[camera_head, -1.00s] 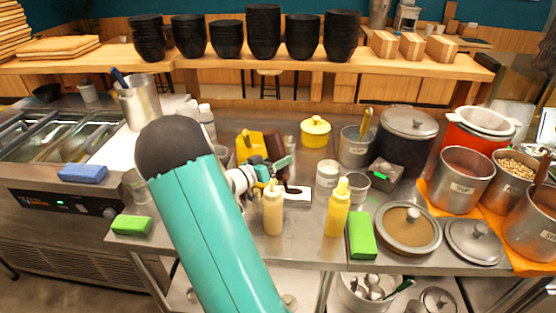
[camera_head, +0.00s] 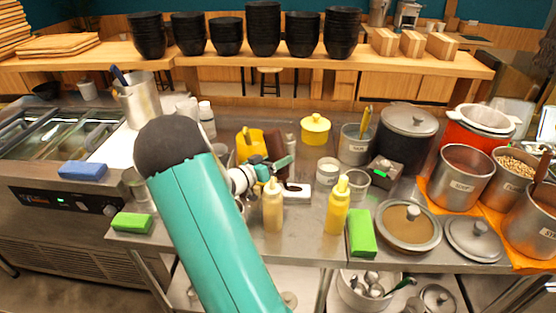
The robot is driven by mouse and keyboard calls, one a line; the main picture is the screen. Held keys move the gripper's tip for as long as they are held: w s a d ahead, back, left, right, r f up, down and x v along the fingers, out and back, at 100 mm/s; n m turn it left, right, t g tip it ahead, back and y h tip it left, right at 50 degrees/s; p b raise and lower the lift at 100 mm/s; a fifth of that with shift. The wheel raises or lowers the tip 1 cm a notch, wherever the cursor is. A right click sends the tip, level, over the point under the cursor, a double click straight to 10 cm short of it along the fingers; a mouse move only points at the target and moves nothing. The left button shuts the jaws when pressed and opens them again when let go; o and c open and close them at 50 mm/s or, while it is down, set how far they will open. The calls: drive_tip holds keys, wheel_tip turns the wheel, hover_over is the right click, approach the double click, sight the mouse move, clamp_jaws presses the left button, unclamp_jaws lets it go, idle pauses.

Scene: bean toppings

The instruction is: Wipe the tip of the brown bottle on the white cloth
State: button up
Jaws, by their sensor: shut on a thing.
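My gripper (camera_head: 272,168) is in the middle of the counter, partly hidden by my teal arm, and is shut on a dark brown object, seemingly the brown bottle (camera_head: 276,145). The bottle stands up from the gripper in front of the yellow container; its tip is too small to make out. A small white flat patch (camera_head: 298,191) shows just below and right of the gripper; I cannot tell whether it is the white cloth. A larger white flat surface (camera_head: 118,148) lies at the left beside the food trays.
Two squeeze bottles, one beige (camera_head: 273,207) and one yellow (camera_head: 337,207), stand close in front of the gripper. A green block (camera_head: 361,234) and lidded pot (camera_head: 408,224) are to the right. A yellow pot (camera_head: 315,131) stands behind.

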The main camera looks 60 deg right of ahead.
drive_tip(key=shift+s, duration=0.1)
idle(0.4)
drive_tip(key=shift+s+d, duration=0.4)
drive_tip(key=shift+s, duration=0.35)
drive_tip(key=shift+s+d, duration=0.4)
drive_tip(key=shift+s, duration=0.35)
drive_tip(key=shift+s+d, duration=0.4)
drive_tip(key=shift+s, duration=0.35)
wheel_tip(320, 180, up, 6)
